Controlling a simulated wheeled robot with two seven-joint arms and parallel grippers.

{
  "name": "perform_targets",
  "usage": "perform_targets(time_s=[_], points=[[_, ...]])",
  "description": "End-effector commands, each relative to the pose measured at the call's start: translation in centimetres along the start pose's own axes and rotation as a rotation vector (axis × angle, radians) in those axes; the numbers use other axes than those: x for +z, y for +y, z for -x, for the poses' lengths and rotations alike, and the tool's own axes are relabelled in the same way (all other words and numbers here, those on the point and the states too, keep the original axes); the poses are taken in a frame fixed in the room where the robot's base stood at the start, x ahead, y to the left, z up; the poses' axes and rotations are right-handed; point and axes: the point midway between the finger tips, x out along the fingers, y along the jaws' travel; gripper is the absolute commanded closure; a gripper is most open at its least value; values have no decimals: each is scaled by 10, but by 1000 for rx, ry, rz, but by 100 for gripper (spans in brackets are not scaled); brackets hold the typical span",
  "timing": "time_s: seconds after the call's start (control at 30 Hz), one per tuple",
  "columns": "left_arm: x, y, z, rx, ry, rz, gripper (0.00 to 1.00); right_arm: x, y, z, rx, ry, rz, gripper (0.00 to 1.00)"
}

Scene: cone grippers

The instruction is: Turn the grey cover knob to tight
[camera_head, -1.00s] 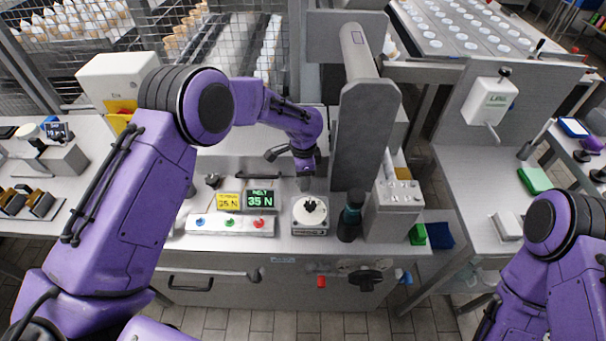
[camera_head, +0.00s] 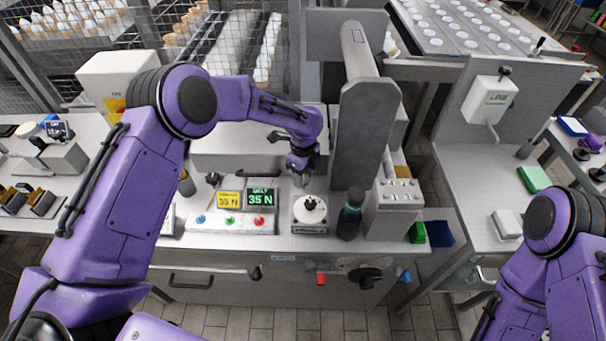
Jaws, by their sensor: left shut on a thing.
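My left gripper (camera_head: 301,180) points down over the back of the grey bench, behind the white round dial unit (camera_head: 310,209). It is shut on a small grey thing at its tips, which fits the grey cover knob. My fingers and wrist hide most of it, so its marking and angle cannot be read. A yellow display (camera_head: 229,199) and a green-lit display (camera_head: 260,199) both read 35 N. My right arm shows at the lower right, but its gripper is out of the picture.
A thick grey column (camera_head: 364,135) stands just right of my left wrist. A dark bottle (camera_head: 350,214) and a grey box (camera_head: 393,208) stand right of the dial unit. A button panel (camera_head: 230,222) lies in front of the displays. A black handwheel (camera_head: 366,274) sits on the bench front.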

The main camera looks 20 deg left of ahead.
Motion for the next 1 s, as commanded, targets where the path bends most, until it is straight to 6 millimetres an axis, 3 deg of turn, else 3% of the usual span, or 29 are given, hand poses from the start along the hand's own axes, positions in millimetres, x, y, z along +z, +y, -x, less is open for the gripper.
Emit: perform_targets(time_s=[0.6,0.63,0.7,1.0], points=[[0,-1,1,-2,0,-40,87,0,0,0,0,0,0,60],[0,-1,1,-2,0,-40,50,0,0,0,0,0,0,60],[0,0,1,-1,0,-40,31,0,0,0,0,0,0,60],[0,0,2,-1,0,-39,31,0,0,-1,0,0,0,60]])
